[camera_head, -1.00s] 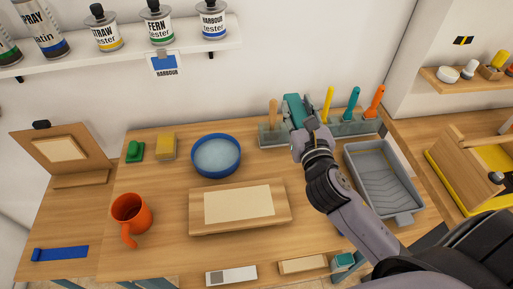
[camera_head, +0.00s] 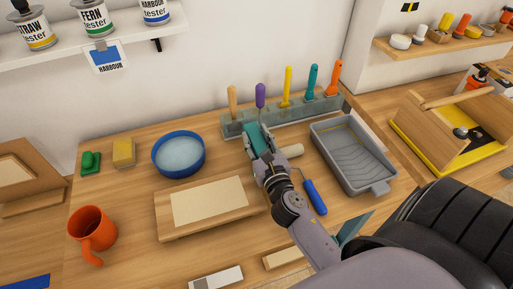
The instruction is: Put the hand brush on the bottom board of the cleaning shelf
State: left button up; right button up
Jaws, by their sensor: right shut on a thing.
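My right gripper (camera_head: 262,150) is above the workbench, shut on a teal thing (camera_head: 257,135). The gripper hides part of this teal thing, and I cannot tell whether it is the hand brush. It is in front of a grey rack (camera_head: 297,114) with upright coloured handles. I cannot make out a cleaning shelf or its bottom board for certain. My left gripper is out of view.
The workbench holds a blue bowl (camera_head: 179,156), a board (camera_head: 209,208), an orange mug (camera_head: 91,233), a blue-handled roller (camera_head: 315,196) and a grey paint tray (camera_head: 352,153). A wooden carrier (camera_head: 448,130) stands right. Bare bench remains around the bowl.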

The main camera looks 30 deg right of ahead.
jog(key=shift+f+b, duration=0.45)
jog(key=shift+f, duration=0.9)
jog(key=shift+f, duration=0.2)
jog(key=o, duration=1.2)
